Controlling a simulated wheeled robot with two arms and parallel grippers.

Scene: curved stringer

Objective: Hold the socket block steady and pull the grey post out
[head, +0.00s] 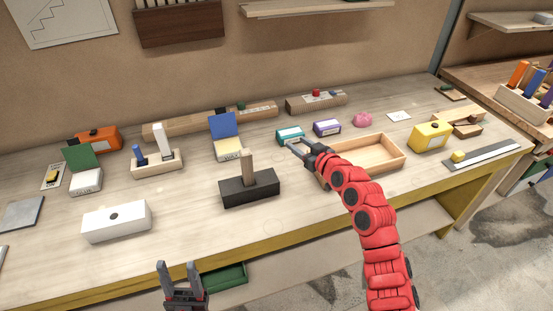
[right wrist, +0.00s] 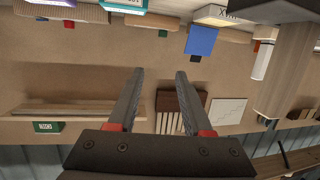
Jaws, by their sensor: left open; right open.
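The dark socket block (head: 262,193) sits on the workbench near the middle of the head view. A greyish-tan post (head: 247,166) stands upright in it. In the right wrist view, which looks upside down, the post (right wrist: 286,68) shows large at the right and part of the dark block (right wrist: 275,9) shows at the top edge. My right gripper (head: 294,147) is open and empty above the bench, to the right of the post and apart from it; its fingers also show in the right wrist view (right wrist: 160,72). My left gripper (head: 178,268) is open and empty in front of the bench edge.
A white block with a hole (head: 133,225) stands left of the socket block. Behind are a wooden block (head: 160,168) with blue and white posts and a blue-lidded box (head: 228,153). A wooden tray (head: 393,163) lies beside my right arm. Bare bench surrounds the socket block.

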